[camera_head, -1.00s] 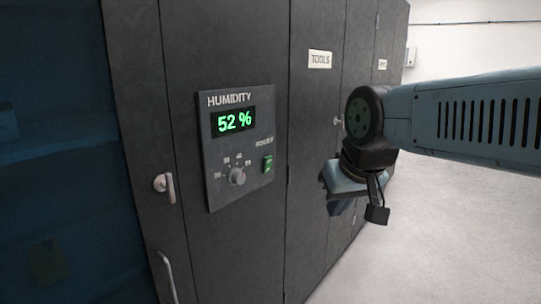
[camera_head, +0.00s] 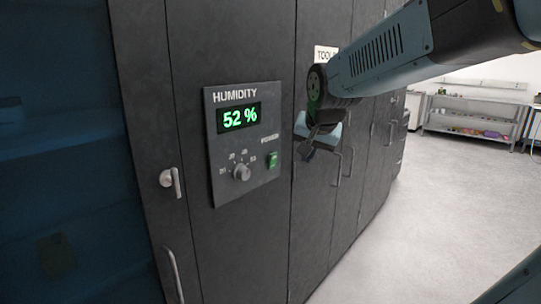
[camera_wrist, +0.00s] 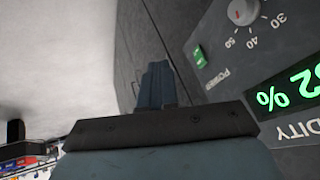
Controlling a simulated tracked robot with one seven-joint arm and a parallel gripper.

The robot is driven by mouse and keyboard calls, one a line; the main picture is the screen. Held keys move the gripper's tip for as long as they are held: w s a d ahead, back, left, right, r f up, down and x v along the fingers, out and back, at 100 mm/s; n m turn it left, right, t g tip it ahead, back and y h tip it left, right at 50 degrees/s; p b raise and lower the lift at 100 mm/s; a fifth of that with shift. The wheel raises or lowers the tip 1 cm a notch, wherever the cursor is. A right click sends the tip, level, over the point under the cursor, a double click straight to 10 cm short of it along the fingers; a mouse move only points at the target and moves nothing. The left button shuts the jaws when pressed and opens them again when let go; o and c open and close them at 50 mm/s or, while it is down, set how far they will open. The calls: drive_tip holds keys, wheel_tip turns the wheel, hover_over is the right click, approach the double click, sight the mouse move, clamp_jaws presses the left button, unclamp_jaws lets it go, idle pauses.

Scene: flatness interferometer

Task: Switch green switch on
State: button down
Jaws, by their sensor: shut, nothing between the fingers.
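The green switch (camera_head: 272,160) sits at the lower right of the dark humidity panel (camera_head: 215,165) on a cabinet door. It also shows in the wrist view (camera_wrist: 199,55), beside the word POWER. The display (camera_head: 239,117) is lit and reads 52 %. My gripper (camera_head: 305,131) is right of the panel and a little above the switch, apart from it as far as I can tell. In the wrist view its fingers (camera_wrist: 157,82) are together and empty, left of the switch. The switch's exact rocker position is too small to tell.
A grey dial (camera_head: 242,173) is left of the switch on the panel. Door handles (camera_head: 172,181) stick out to the left. A metal shelf (camera_head: 470,115) stands at the back right. The floor (camera_head: 410,210) on the right is clear.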

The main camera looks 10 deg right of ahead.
drive_tip(key=w+m+t, duration=0.1)
drive_tip(key=w+m, duration=0.2)
drive_tip(key=w, duration=0.7)
drive_tip(key=shift+w+d+f+m, duration=0.15)
drive_tip(key=shift+w+f+m, duration=0.15)
drive_tip(key=shift+w, duration=0.1)
drive_tip(key=shift+w, duration=0.1)
approach(279, 154)
drive_tip(key=shift+a+f, duration=0.3)
drive_tip(key=shift+f, duration=0.55)
drive_tip(key=shift+a+f, duration=0.3)
drive_tip(key=shift+f, duration=0.55)
drive_tip(key=shift+a+f, duration=0.25)
drive_tip(key=shift+f, duration=0.65)
